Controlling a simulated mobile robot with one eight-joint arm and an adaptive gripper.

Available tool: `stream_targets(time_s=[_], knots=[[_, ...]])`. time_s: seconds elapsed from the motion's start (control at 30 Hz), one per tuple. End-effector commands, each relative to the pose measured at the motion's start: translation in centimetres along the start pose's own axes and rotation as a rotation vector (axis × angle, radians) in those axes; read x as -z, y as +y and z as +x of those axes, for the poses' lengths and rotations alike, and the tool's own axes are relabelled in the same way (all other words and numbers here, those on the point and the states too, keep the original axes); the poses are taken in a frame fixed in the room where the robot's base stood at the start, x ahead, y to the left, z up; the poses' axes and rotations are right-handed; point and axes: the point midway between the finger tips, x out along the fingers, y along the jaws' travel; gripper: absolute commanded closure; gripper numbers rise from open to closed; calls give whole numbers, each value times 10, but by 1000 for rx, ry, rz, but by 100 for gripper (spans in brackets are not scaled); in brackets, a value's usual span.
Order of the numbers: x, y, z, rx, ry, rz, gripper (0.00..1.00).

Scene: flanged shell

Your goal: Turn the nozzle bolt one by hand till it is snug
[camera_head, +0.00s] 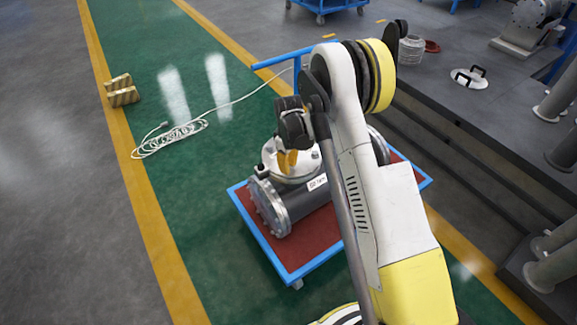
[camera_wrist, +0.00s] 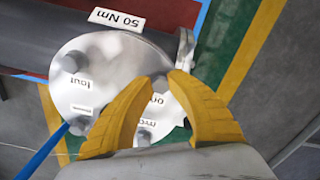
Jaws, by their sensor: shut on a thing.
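The flanged shell (camera_head: 312,205) is a dark grey cylinder lying on a cart. Its nozzle cover, a round pale metal plate (camera_head: 296,173), faces up; it also fills the middle of the wrist view (camera_wrist: 98,85). The plate carries bolts with small printed labels, upside down in the wrist view. One bolt (camera_wrist: 73,62) has a label that seems to read "four". My gripper (camera_head: 287,160) is over the plate, its yellow fingers (camera_wrist: 160,82) closed around a bolt beside a partly covered label beginning "on". The fingers hide most of that bolt and its seating.
The shell's "50 Nm" tag (camera_wrist: 117,19) is beside the plate. The blue-edged cart (camera_head: 290,276) has a red top. A white cable (camera_head: 180,135) lies coiled on the green floor at left. A grey platform (camera_head: 455,95) bounds the right.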

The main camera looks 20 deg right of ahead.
Motion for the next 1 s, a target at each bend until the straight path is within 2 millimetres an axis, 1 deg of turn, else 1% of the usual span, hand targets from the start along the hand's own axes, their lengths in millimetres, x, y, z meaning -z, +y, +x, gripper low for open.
stream_targets(time_s=[0.27, 0.7, 1.0], knots=[[0, -1, 0, 0, 0, 202, 100], [1, -3, 0, 0, -1, 616, 100], [2, -4, 0, 0, 0, 840, 100]])
